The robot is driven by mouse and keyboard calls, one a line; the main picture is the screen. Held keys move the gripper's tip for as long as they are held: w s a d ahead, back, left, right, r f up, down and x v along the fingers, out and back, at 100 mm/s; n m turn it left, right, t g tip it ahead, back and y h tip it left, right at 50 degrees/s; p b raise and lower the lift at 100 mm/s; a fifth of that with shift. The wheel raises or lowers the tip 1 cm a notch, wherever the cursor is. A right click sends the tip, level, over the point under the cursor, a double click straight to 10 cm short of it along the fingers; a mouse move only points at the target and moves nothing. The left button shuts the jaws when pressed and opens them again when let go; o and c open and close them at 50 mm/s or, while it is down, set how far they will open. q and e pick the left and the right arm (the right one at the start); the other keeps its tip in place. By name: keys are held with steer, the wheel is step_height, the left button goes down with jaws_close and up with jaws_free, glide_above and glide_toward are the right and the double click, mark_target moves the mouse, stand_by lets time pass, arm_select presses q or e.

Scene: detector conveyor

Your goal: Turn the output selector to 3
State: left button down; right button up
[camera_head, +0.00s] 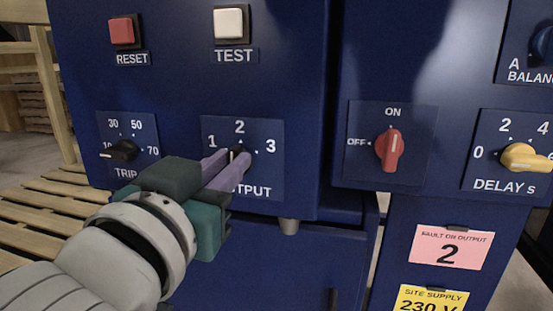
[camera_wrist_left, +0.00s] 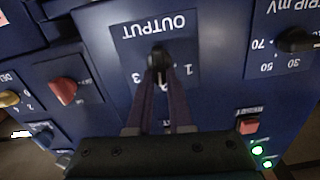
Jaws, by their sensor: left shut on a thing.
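The output selector is a small black knob (camera_head: 239,152) on a dark blue plate (camera_head: 268,185) marked 1, 2, 3 and OUTPUT. In the left wrist view the knob (camera_wrist_left: 158,58) shows upside down on its plate, between the fingertips. My left gripper (camera_head: 233,160) comes in from the lower left, its purple fingers shut on the knob from both sides. The fingers (camera_wrist_left: 161,76) hide part of the knob and of the word OUTPUT in the head view. The pointer seems to face up near 2, but I cannot tell exactly. My right gripper is not in view.
The black TRIP knob (camera_head: 120,150) is left of the selector, near my left wrist. A red RESET button (camera_head: 122,31) and white TEST button (camera_head: 229,24) are above. A red ON/OFF knob (camera_head: 390,149) and yellow DELAY knob (camera_head: 523,157) are right. A pink label (camera_head: 450,247) reads FAULT ON OUTPUT 2.

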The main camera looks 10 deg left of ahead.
arm_select(q)
steer(key=m, duration=0.3)
steer(key=m+p, duration=0.1)
steer(key=m, duration=0.3)
steer(key=d+m, duration=0.1)
steer(key=m, duration=0.2)
steer(key=shift+f+m+p, duration=0.25)
steer(key=shift+m+p, duration=0.15)
stand_by(0.4)
steer(key=c, duration=0.8)
jaws_free()
steer(key=shift+s+f, duration=0.1)
steer(key=shift+s, duration=0.05)
